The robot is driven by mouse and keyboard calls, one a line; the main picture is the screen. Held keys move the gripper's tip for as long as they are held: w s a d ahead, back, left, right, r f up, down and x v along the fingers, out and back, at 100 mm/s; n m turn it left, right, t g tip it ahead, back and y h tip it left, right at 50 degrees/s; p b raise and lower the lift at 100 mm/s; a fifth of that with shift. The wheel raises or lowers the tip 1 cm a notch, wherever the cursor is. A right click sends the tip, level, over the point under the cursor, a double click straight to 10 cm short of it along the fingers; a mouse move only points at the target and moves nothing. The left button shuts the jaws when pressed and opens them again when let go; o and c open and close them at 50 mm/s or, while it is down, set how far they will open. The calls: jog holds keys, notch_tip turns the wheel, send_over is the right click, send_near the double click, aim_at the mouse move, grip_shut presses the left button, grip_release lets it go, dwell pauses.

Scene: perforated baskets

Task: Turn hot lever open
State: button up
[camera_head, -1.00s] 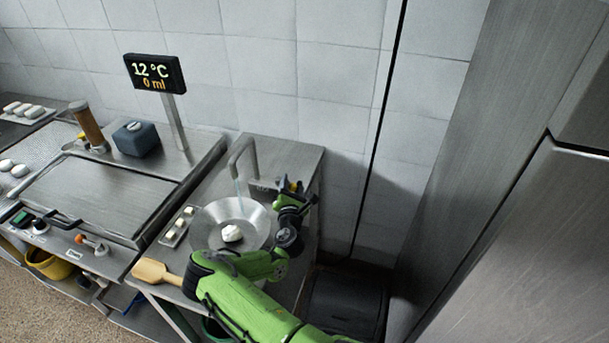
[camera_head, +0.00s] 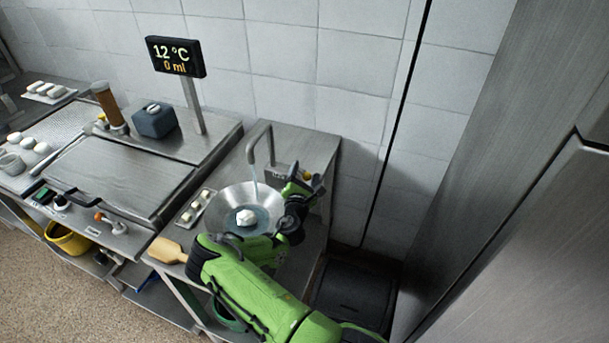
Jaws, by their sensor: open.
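The tap (camera_head: 262,138) arches over a round metal basin (camera_head: 226,203) at the right end of the counter. A thin bluish stream falls from its spout into the basin. The tap's base plate (camera_head: 278,175) is partly hidden by my gripper (camera_head: 304,178), which is at its right, by the wall. My gripper is open; its fingertips are small and dark here, and I cannot tell whether they touch a lever. The hot lever cannot be made out clearly. A black display (camera_head: 176,56) reads 12 °C and 0 ml.
A white lump (camera_head: 246,217) sits in the basin with bluish water around it. A small tray of white pieces (camera_head: 196,207) and a wooden paddle (camera_head: 167,251) lie left of the basin. A tall steel cabinet (camera_head: 530,230) stands at the right.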

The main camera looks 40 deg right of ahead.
aim_at(304, 173)
notch_tip(304, 173, up, 10)
jog(key=shift+f+p, duration=0.1)
jog(key=shift+p, duration=0.95)
